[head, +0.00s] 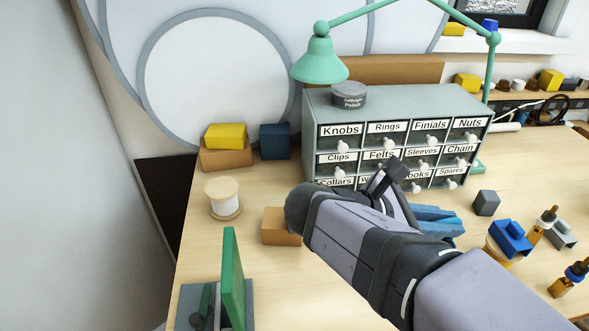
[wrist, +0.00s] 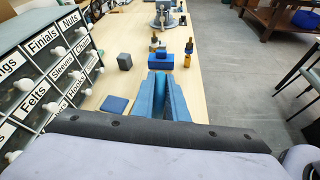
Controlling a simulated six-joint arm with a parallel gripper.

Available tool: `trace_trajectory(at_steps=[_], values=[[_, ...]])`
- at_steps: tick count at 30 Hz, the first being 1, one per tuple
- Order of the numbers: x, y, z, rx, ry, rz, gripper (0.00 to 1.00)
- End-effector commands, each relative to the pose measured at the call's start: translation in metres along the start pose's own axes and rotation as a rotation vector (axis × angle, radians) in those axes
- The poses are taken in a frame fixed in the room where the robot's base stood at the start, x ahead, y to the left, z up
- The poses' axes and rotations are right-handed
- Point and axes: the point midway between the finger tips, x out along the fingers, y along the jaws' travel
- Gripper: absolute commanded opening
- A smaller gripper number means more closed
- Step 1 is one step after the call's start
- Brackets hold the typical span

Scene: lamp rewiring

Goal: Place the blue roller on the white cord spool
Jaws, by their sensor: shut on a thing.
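The white cord spool (head: 224,198) stands upright on the table at left in the head view, with wooden flanges and white cord around its middle. My gripper (head: 438,222) is right of it, past the front of the drawer cabinet, its fingers blue and partly hidden by my arm. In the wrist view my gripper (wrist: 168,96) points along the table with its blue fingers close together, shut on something. The blue roller is hard to separate from the blue fingers; most of what they hold is hidden. The spool is out of the wrist view.
A labelled drawer cabinet (head: 400,110) and a green lamp (head: 321,62) stand behind. A cardboard-brown block (head: 280,226) sits between the spool and my arm. A green upright panel (head: 232,275) is in front of the spool. A blue block (head: 511,237) and small bottles stand at right.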

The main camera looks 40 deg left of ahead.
Motion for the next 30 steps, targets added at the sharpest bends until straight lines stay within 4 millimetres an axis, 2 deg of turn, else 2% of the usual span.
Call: trace_trajectory(at_steps=[1,8,11,14,24,27,30], values=[[-0.016,0.008,0.009,-0.018,0.003,0.023,0.0],[-0.073,0.045,0.003,-0.079,0.022,0.132,0.0],[-0.101,0.07,-0.003,-0.119,0.035,0.208,0.0],[-0.133,0.104,-0.018,-0.175,0.053,0.323,0.0],[-0.229,0.218,-0.09,-0.386,0.12,0.793,0.0],[-0.266,0.245,-0.097,-0.451,0.138,0.943,0.0],[-0.3,0.262,-0.104,-0.514,0.153,1.082,0.0]])
